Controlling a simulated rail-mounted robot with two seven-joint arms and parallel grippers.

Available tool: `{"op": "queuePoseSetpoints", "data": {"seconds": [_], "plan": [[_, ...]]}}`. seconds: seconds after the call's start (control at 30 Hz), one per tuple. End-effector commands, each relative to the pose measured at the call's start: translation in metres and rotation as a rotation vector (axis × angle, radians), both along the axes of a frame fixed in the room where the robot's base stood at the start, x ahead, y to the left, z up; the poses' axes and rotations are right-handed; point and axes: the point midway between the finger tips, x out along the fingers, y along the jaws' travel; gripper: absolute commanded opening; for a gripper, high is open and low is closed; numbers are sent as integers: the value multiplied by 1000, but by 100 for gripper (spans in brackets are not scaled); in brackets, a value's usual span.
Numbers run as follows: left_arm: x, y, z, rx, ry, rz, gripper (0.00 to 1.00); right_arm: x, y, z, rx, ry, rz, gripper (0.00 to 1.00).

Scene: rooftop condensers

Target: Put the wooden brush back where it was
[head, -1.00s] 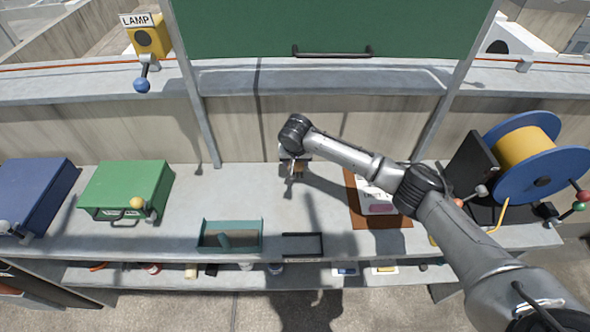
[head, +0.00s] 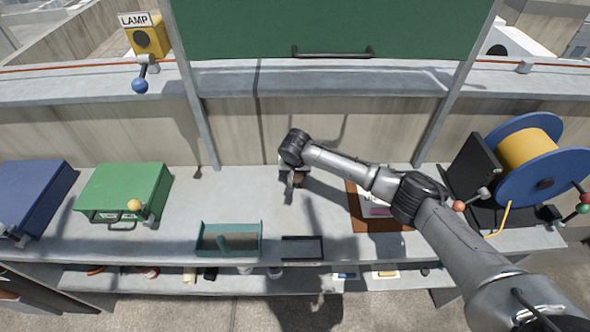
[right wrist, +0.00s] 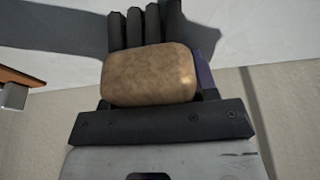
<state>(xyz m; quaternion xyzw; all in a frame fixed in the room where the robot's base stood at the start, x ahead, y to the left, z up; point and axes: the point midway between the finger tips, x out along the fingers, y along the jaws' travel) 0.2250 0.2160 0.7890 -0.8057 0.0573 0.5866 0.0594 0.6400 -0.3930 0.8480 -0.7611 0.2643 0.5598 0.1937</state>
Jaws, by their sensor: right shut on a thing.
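The wooden brush (right wrist: 150,75) fills the middle of the right wrist view, a tan rounded wooden block with several dark tufts beyond it. My right gripper (head: 291,184) is shut on it, pointing down over the middle of the grey bench. In the head view the brush is small and mostly hidden by the gripper, and I cannot tell how far it is above the bench. My left gripper is not in view.
A teal tray (head: 230,254) and a shallow black tray (head: 302,259) stand at the bench's front edge. A green case (head: 125,187) and a blue case (head: 35,195) are at left. A brown board (head: 380,225) and a cable reel (head: 550,165) are at right.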

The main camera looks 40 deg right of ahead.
Motion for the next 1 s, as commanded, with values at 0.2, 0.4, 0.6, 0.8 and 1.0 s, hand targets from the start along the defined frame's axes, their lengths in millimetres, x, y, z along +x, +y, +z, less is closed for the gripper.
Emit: {"op": "queuePoseSetpoints", "data": {"seconds": [0.2, 0.4, 0.6, 0.8, 1.0], "plan": [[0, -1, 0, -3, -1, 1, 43, -1, 0, -4, -1, 5, 0, 70], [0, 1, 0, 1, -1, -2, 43, -2, -2, -5, -5, 9, -2, 78], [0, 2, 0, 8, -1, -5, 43, -3, -3, -6, -6, 11, -4, 78], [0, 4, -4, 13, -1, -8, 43, -3, -4, -3, -9, 12, -4, 78], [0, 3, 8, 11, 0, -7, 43, -8, 3, 30, -3, 6, -1, 78]]}}
